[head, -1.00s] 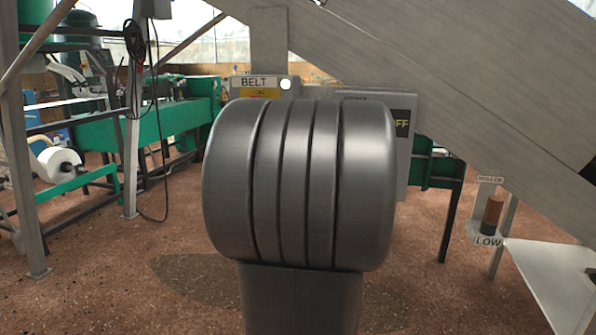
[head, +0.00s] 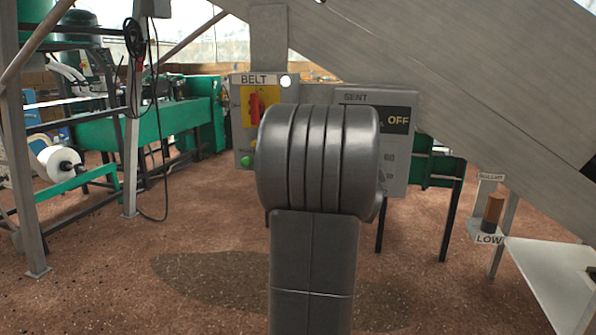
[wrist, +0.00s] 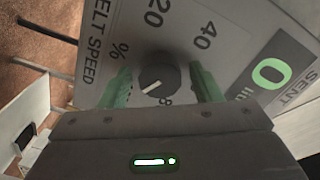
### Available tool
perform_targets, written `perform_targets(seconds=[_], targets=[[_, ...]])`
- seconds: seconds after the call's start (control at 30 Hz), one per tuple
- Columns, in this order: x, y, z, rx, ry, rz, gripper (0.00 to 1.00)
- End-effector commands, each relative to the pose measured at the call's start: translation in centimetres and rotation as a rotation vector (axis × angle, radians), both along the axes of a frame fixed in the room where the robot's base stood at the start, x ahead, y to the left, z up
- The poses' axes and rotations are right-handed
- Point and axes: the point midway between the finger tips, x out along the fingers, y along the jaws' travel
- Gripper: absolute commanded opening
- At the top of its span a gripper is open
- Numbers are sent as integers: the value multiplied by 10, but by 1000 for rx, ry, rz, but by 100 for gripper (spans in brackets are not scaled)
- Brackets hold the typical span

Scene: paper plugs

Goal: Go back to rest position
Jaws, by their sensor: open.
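My gripper (wrist: 160,72) shows in the wrist view with its two green fingers apart. A dark round knob (wrist: 158,74) with a white pointer line is seen between them. I cannot tell whether the fingers touch it. The knob is on a grey panel (wrist: 190,20) marked BELT SPEED, with a dial scale and a green 0 on a dark display (wrist: 270,73). In the head view my own arm stands in the middle and hides my gripper. The grey panel, marked SENT, is partly hidden behind it, with an OFF display (head: 398,120).
Left of my arm is a BELT box (head: 241,118) with a red handle (head: 256,106) and a green button (head: 247,160). A slanted metal beam (head: 480,70) crosses the upper right. Brown floor lies open in front.

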Motion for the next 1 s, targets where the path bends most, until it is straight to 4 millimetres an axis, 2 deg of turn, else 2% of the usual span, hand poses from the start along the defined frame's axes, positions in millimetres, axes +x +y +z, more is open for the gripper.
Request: perform_targets(seconds=[0.07, 1.0], targets=[[1, 0, 5, -48, 17, 1, 58], [0, 0, 5, -634, 185, 1, 58]])
